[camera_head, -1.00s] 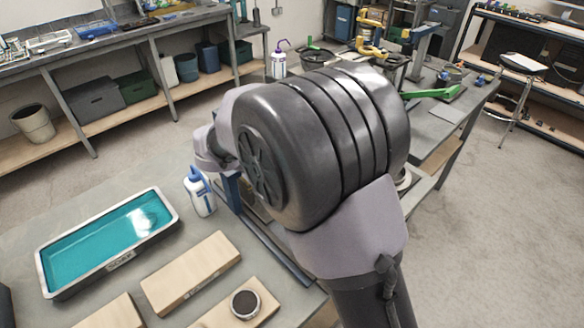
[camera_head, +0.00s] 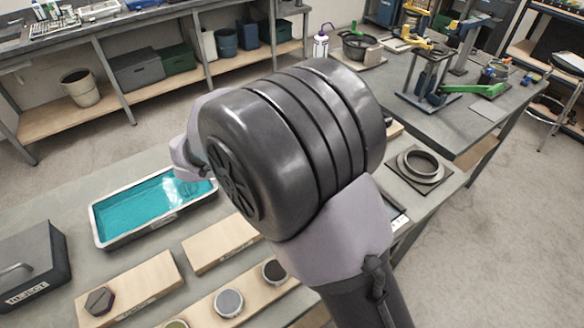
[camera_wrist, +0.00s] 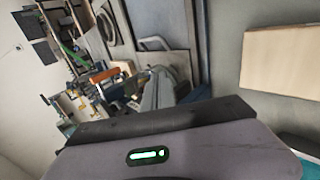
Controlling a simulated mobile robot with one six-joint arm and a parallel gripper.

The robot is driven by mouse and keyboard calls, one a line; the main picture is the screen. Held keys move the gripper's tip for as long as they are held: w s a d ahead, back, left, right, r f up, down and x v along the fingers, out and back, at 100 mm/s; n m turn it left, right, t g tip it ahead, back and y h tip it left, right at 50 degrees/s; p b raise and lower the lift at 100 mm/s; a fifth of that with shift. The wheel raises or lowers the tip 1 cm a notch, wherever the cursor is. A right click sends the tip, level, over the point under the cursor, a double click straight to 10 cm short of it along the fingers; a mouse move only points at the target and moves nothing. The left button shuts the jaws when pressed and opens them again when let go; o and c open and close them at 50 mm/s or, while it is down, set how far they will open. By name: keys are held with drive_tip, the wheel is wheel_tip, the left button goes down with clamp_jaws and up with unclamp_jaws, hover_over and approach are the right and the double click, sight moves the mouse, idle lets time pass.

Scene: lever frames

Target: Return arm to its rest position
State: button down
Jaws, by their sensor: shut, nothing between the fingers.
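My arm (camera_head: 290,140) fills the middle of the head view, with a thick dark ribbed joint and lilac-grey links. It is bent over the near bench. Its far lilac-grey end reaches over the teal tray's right end in the picture. My gripper's fingertips are hidden behind the arm in the head view. In the wrist view my gripper (camera_wrist: 155,120) shows as a dark edge on a lilac-grey housing with a green light. It is shut, with nothing seen held.
The near bench carries a teal-filled tray (camera_head: 103,232), a dark REJECT box (camera_head: 32,262), and wooden blocks (camera_head: 140,285) with round and hexagonal pieces. A ring on a dark plate (camera_head: 421,181) lies right of the arm. Open floor (camera_head: 500,215) lies at right.

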idle(0.3)
drive_tip(key=s+d+r+m+g+y, duration=0.2)
drive_tip(key=s+d+r+m+y, duration=0.15)
drive_tip(key=s+d+r, duration=0.35)
drive_tip(key=s+d+r+m+t+y, duration=0.1)
drive_tip(key=s+r+m+y, duration=0.1)
drive_tip(key=s, duration=0.6)
drive_tip(key=s+d+r+m+t+y, duration=0.1)
drive_tip(key=s+d+r+m+y, duration=0.1)
drive_tip(key=s, duration=0.6)
drive_tip(key=r+m+y, duration=0.1)
drive_tip(key=m+y, duration=0.1)
drive_tip(key=m, duration=0.1)
drive_tip(key=shift+d+r+t, duration=0.2)
drive_tip(key=shift+r+t, duration=0.15)
drive_tip(key=shift+t, duration=0.05)
drive_tip(key=shift+m, duration=0.25)
